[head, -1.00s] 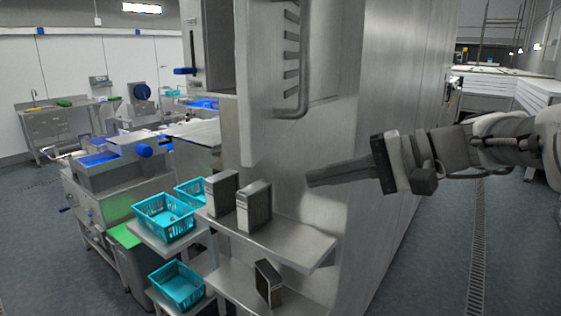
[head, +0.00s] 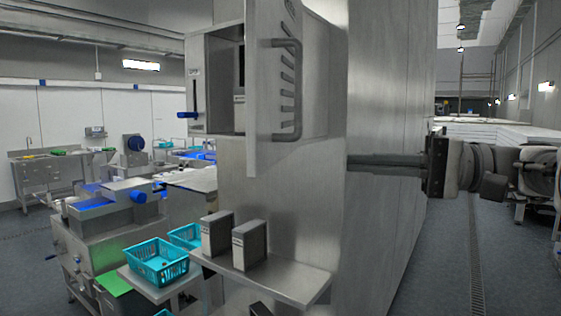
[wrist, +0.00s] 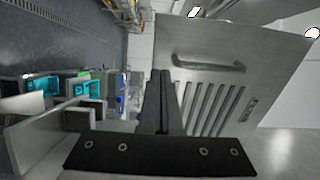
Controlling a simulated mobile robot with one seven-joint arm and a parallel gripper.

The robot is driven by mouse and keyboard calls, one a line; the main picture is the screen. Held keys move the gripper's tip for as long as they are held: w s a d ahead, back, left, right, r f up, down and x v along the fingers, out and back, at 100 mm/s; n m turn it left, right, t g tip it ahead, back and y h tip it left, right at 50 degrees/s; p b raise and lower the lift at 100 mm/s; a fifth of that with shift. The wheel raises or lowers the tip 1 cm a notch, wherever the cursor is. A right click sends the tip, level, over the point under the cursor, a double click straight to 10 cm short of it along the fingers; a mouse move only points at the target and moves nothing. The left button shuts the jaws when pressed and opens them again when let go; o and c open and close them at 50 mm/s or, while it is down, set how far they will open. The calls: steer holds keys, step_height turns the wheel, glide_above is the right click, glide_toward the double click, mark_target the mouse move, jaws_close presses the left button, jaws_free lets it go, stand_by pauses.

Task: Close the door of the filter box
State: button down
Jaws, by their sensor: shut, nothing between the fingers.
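The filter box (head: 211,70) is a grey metal box on the side of a tall steel cabinet, in the head view. Its door (head: 257,105) stands wide open, and a dark filter shows inside. The door has slanted louvres and a bar handle (head: 297,90). In the wrist view the door (wrist: 262,65) fills the upper right, with its handle (wrist: 208,63) and slots. My gripper (head: 350,162) is shut and empty, to the right of the door and slightly lower, apart from the handle. Its closed fingers (wrist: 163,78) point up in the wrist view, overlapping the door's edge.
A steel shelf (head: 285,283) below the box holds two grey filters (head: 250,246). Turquoise baskets (head: 157,262) and a machine stand at the left. The tall cabinet's wall (head: 390,110) is close behind my gripper. Open floor (head: 440,270) lies at the right.

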mark_target(271, 159)
steer(key=p+x, duration=0.1)
steer(key=x, duration=1)
